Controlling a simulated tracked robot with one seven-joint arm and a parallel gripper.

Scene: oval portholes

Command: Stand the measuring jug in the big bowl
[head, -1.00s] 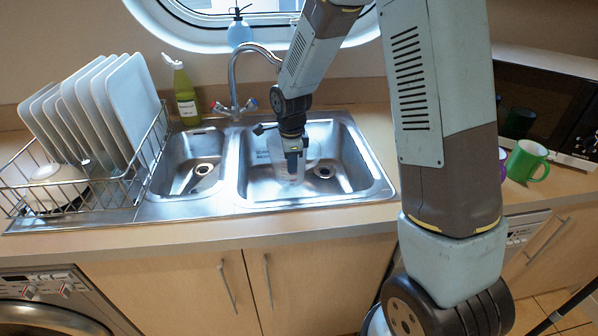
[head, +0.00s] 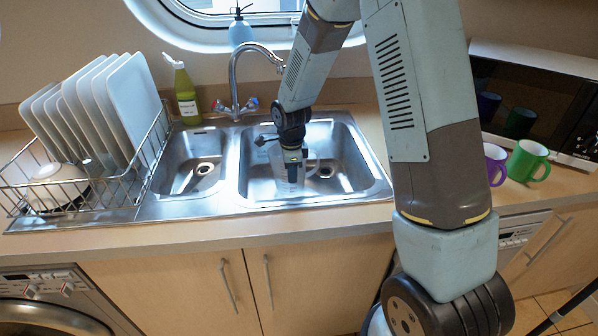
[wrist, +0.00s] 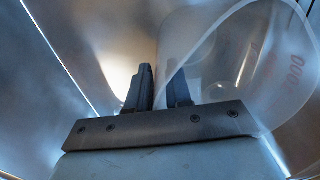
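The measuring jug (head: 289,187) is clear with red markings. It is inside the big bowl (head: 350,175), the right-hand basin of the steel sink, and looks roughly upright. My gripper (head: 291,165) points down over the jug from above. In the wrist view my gripper (wrist: 160,85) has its fingers close together with the jug's wall (wrist: 205,50) between them, one finger seen through the clear plastic. The jug's base is partly hidden, and I cannot tell whether it touches the basin floor.
The smaller basin (head: 190,165) is empty. A tap (head: 236,75) stands behind the sink, with a green bottle (head: 186,95) to its left. A dish rack (head: 100,190) with plates is at left. Purple (head: 494,162) and green mugs (head: 528,160) stand by the microwave (head: 535,95).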

